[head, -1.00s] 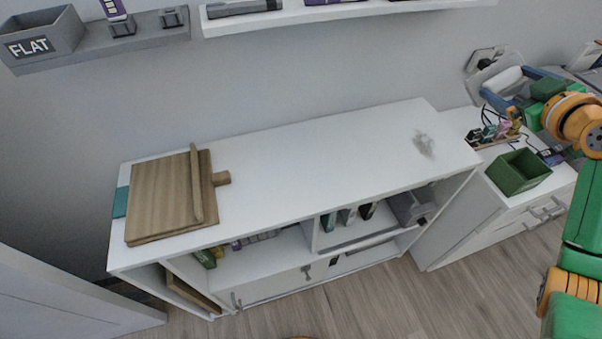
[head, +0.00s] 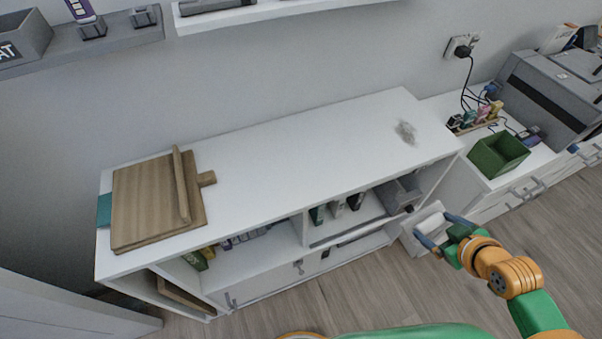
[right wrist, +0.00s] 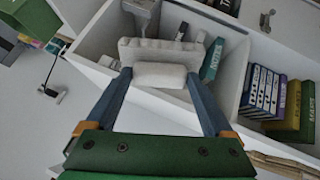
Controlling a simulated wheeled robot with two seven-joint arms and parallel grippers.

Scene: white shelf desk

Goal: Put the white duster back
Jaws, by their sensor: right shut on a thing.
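My right gripper (head: 441,231) is shut on the white duster (head: 412,240), in front of the right end of the white shelf desk (head: 300,130). In the right wrist view, the gripper (right wrist: 160,76) has its blue fingers on both sides of the duster's pale handle, with the ridged white duster head (right wrist: 160,48) beyond it. A grey holder (head: 397,192) sits in the desk's right compartment, just left of the duster. I cannot tell whether the duster touches the desk. My left gripper is not in view.
A dark smudge (head: 405,132) marks the mostly bare desktop. A wooden board (head: 150,205) lies at its left end. Books (head: 337,209) stand in the compartment. A green box (head: 499,154) and a printer (head: 545,95) are on the right cabinet. Floor in front is clear.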

